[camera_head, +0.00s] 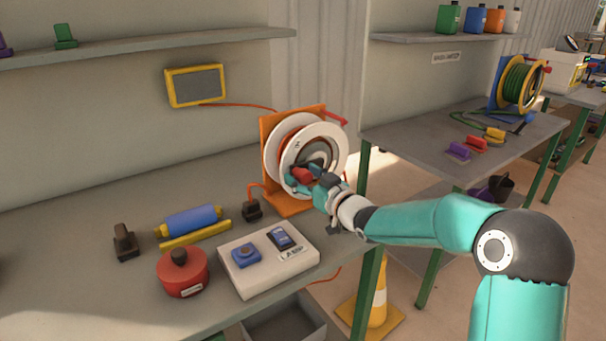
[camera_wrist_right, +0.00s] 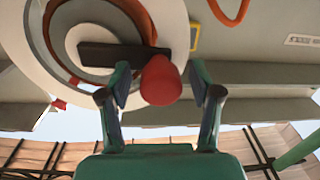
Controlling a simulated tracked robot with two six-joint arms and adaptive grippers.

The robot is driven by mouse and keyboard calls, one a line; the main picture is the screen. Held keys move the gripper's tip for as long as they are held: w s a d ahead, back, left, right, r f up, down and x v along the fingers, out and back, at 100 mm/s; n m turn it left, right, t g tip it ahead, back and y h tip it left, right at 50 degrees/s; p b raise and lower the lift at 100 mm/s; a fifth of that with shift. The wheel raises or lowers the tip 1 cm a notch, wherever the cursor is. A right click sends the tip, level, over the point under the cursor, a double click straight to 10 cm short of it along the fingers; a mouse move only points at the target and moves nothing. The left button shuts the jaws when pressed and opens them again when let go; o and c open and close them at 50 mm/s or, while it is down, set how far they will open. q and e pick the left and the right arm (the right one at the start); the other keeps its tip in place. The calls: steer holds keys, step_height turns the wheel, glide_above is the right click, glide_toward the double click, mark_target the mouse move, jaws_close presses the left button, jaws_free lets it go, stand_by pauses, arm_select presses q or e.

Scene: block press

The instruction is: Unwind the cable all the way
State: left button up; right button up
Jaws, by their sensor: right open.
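The cable reel (camera_head: 272,157) has white discs and stands on an orange frame (camera_head: 309,112) at the right end of the bench. Orange cable (camera_wrist_right: 60,22) shows between its discs in the right wrist view. A dark crank arm (camera_wrist_right: 105,54) crosses the reel's face and carries a red knob (camera_wrist_right: 160,80). The red knob also shows in the head view (camera_head: 303,175). My right gripper (camera_head: 292,182) is at the reel's face, its fingers open on either side of the knob. My left gripper is not in view.
A white control box (camera_head: 268,272), red pot (camera_head: 182,275), blue roller (camera_head: 192,221) and dark plug (camera_head: 252,209) sit left of the reel. A yellow-framed screen (camera_head: 196,86) hangs on the wall. A second table (camera_head: 400,138) bears a green-wound reel (camera_head: 517,84).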

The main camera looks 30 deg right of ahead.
steer(key=shift+w, duration=0.15)
jaws_close()
stand_by(0.4)
